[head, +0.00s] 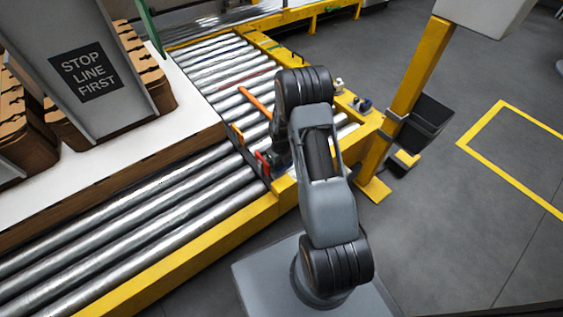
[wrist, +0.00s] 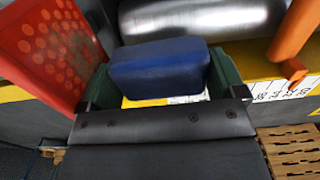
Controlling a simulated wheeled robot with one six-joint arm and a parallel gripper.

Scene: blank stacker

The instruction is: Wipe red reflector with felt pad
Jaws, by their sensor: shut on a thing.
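The red reflector (wrist: 50,45) stands at the left of the wrist view, a tilted red panel with rows of paler dots and a dark, dull smudge on its right part. It also shows small in the head view (head: 263,164), beside the conveyor's yellow rail. My gripper (wrist: 162,76) is shut on the felt pad (wrist: 155,66), a blue block between its green fingers. The pad is just right of the reflector, with the left finger close to it. I cannot tell whether they touch.
An orange bar (head: 256,103) lies over the rollers; its end shows at right in the wrist view (wrist: 294,35). A yellow rail with a printed scale (wrist: 285,88) runs beside the rollers. A yellow post (head: 420,75) with a dark bin (head: 428,120) stands right.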

